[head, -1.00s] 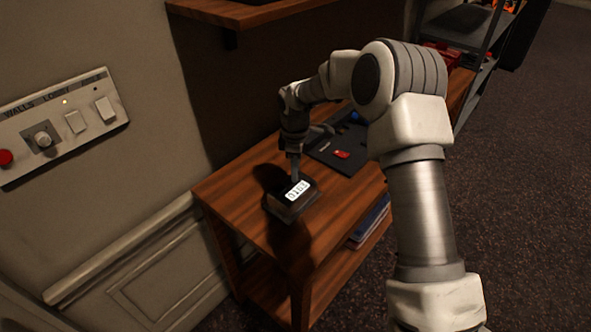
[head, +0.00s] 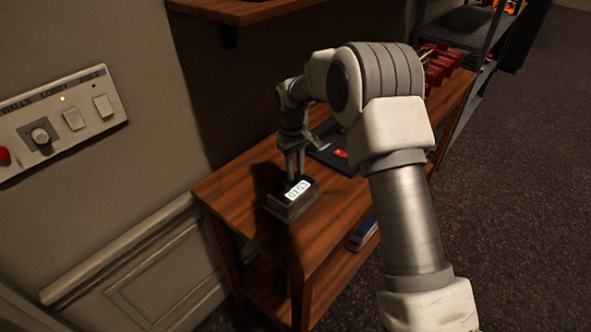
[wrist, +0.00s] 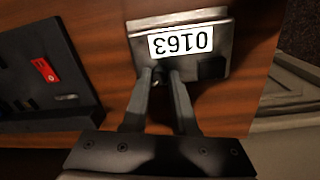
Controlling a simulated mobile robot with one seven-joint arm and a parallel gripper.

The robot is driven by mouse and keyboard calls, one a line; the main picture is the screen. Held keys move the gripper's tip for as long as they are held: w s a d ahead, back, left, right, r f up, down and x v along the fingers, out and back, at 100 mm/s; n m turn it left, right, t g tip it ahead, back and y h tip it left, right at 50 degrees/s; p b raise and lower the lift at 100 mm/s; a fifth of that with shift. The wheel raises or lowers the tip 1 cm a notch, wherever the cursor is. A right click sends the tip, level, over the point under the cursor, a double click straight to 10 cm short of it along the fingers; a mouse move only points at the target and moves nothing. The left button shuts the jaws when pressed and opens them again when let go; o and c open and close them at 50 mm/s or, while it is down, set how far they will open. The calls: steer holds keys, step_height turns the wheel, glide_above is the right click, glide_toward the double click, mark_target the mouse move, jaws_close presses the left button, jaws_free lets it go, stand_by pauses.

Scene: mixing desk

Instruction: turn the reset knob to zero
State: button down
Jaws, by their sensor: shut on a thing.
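A small grey box with a white digit display (head: 297,189) stands near the left end of the wooden table. The display also shows in the wrist view (wrist: 181,41), upside down there, and appears to read 0163. My gripper (head: 293,178) points down at the box. In the wrist view my gripper (wrist: 166,72) has its fingertips close together at the box's edge below the display, shut on a small knob (wrist: 158,73) that is mostly hidden between them. A dark block (wrist: 211,68) sits on the box right of the fingers.
A dark panel with a red switch (wrist: 45,70) lies beside the box on the table (head: 232,190). Red bins (head: 440,62) stand at the table's far end. A wall plate with switches and a knob (head: 72,120) is at left. A shelf (head: 240,8) hangs above.

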steer(key=m, duration=0.6)
steer(key=shift+m, duration=0.3)
steer(key=m, duration=0.6)
steer(key=shift+p, duration=0.3)
steer(key=shift+m, duration=0.3)
steer(key=shift+g, duration=0.3)
steer(key=c, duration=0.7)
jaws_free()
step_height(320, 180, up, 12)
steer(key=shift+w+a+p, duration=0.15)
steer(key=shift+a+p, duration=0.1)
steer(key=shift+p, duration=0.05)
